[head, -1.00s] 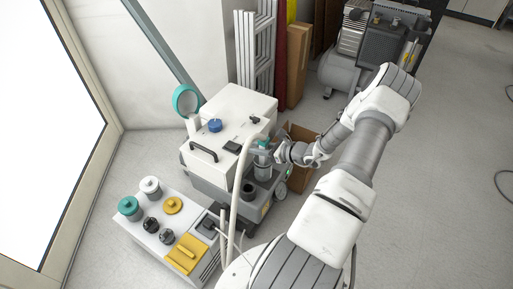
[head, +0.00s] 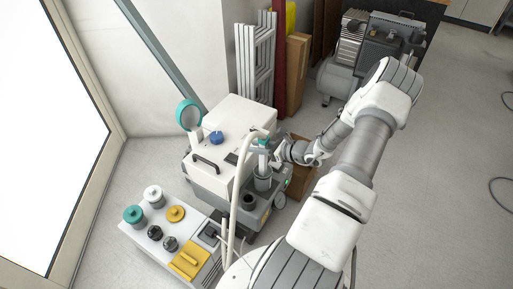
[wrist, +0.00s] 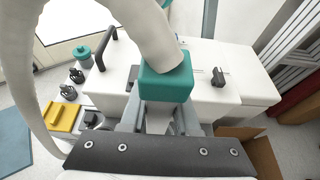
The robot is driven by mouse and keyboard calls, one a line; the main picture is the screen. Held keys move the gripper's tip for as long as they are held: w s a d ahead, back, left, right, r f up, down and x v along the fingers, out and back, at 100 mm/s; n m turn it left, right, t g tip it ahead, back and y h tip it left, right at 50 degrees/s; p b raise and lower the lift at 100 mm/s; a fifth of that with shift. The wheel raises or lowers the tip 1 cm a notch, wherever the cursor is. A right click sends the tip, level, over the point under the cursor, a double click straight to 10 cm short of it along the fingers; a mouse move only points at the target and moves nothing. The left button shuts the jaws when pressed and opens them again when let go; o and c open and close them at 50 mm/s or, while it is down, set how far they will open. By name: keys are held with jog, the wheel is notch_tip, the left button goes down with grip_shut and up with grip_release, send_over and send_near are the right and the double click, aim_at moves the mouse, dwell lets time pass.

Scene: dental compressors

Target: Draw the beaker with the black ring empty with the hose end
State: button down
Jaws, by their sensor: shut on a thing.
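My gripper (head: 268,152) is shut on the teal hose end (wrist: 165,78), which joins a thick cream hose (wrist: 150,28). The teal piece also shows in the head view (head: 263,143). It is held above a grey cup-like vessel (head: 262,181) at the front of the white and grey machine. A second vessel with a dark round opening (head: 249,200) is beside it, nearer me. I cannot tell for sure which of them is the beaker with the black ring, nor whether either holds liquid. The lower end of the hose piece is hidden in the wrist view.
The white machine (head: 236,122) has a blue knob (head: 216,138) and a black handle. A low white unit (head: 150,232) with knobs, jars and a yellow block (head: 187,259) stands at the left. A cardboard box (head: 302,182) is behind my wrist. Open floor lies to the right.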

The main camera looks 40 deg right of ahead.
aim_at(261, 137)
jog(key=shift+r+p, duration=1.65)
jog(key=shift+r, duration=1)
jog(key=shift+a, duration=0.1)
